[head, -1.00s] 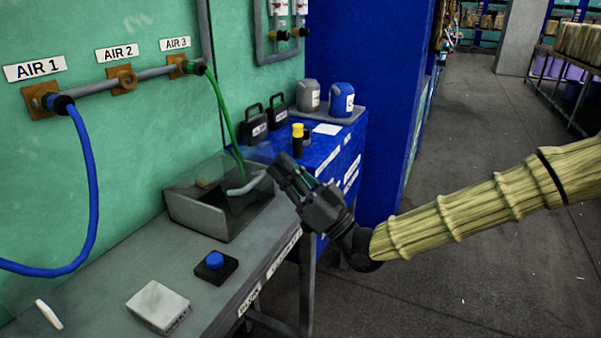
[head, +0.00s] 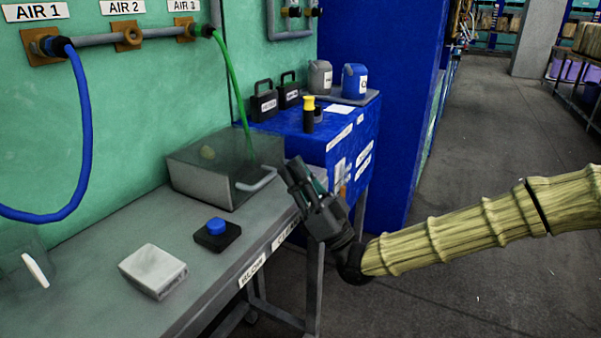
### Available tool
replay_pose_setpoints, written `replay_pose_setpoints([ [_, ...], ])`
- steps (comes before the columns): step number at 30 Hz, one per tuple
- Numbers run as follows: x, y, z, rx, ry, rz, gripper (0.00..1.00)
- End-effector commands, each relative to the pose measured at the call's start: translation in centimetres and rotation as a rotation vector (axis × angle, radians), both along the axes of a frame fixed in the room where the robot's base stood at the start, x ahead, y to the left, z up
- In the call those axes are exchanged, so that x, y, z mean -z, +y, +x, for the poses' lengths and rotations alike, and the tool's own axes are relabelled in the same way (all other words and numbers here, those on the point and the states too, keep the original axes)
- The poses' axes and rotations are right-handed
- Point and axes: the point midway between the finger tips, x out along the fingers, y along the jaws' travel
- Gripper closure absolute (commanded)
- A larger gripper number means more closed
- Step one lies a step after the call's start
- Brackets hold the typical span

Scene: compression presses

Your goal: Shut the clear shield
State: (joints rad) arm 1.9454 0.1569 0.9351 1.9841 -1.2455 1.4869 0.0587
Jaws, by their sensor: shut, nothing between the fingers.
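The clear shield (head: 240,150) is a see-through cover with a pale grey handle (head: 257,181), on the grey box (head: 200,184) at the back of the bench. It lies low over the box, with its handle down at the front right side. I cannot tell whether it is fully seated. My gripper (head: 293,170) is shut and empty, just right of the handle, with its fingers pointing up and left. I cannot tell whether it touches the shield. A green hose (head: 234,85) runs down behind the shield.
On the bench (head: 110,270) are a blue button on a black base (head: 217,232), a pale box (head: 152,270) and another clear part with a white handle (head: 35,270). A blue cabinet (head: 318,145) with bottles and cases stands behind. The floor at right is clear.

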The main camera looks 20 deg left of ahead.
Motion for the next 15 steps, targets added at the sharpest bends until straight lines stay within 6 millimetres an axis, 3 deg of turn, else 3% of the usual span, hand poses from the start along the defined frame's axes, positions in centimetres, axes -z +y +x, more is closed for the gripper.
replay_pose_setpoints([
  [15, 0.59, 0.29, -0.20, -0.006, 0.002, -0.007, 1.00],
])
